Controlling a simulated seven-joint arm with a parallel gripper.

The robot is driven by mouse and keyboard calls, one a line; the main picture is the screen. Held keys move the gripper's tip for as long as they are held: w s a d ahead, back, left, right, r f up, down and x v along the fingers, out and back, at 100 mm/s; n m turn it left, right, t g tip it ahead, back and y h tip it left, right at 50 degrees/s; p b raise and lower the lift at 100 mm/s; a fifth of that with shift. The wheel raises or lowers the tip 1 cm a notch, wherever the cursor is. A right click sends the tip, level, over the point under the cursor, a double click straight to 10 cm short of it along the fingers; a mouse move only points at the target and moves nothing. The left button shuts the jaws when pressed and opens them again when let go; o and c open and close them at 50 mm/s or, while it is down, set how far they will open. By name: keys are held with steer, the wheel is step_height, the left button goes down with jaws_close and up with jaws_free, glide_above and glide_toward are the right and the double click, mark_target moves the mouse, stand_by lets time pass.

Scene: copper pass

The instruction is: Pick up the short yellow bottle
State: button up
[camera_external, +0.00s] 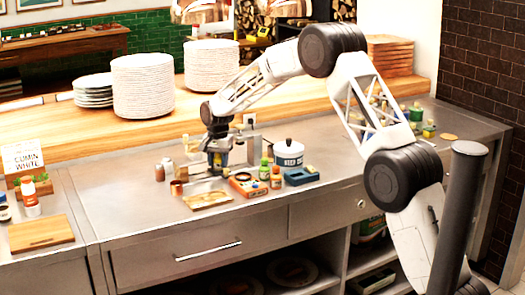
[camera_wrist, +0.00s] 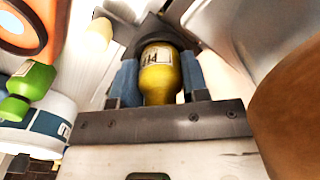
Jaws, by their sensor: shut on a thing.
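The short yellow bottle (camera_wrist: 160,75) shows in the wrist view with a pale label and a dark top end. My gripper (camera_wrist: 157,82) is shut on it, with one blue finger on each side. In the external view my gripper (camera_external: 217,150) is over the steel counter, among the small items left of the white pot. The bottle is small and mostly hidden there, so I cannot tell from that view how far it is above the counter.
A white pot with a dark band (camera_external: 288,154), a blue tray (camera_external: 301,176), an orange box (camera_external: 248,185) and a wooden board (camera_external: 208,200) stand close by. A green bottle (camera_wrist: 33,78) shows in the wrist view. The counter's front left (camera_external: 130,215) is clear.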

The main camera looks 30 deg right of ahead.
steer(key=shift+r, duration=0.15)
steer(key=shift+r, duration=1.35)
steer(key=shift+s+r, duration=0.15)
steer(key=shift+r, duration=0.1)
steer(key=s, duration=0.5)
steer(key=s+d+r, duration=0.1)
steer(key=s, duration=0.9)
steer(key=shift+s+d+r, duration=0.2)
steer(key=shift+s+d, duration=0.05)
steer(key=shift+s, duration=0.05)
steer(key=shift+s, duration=0.1)
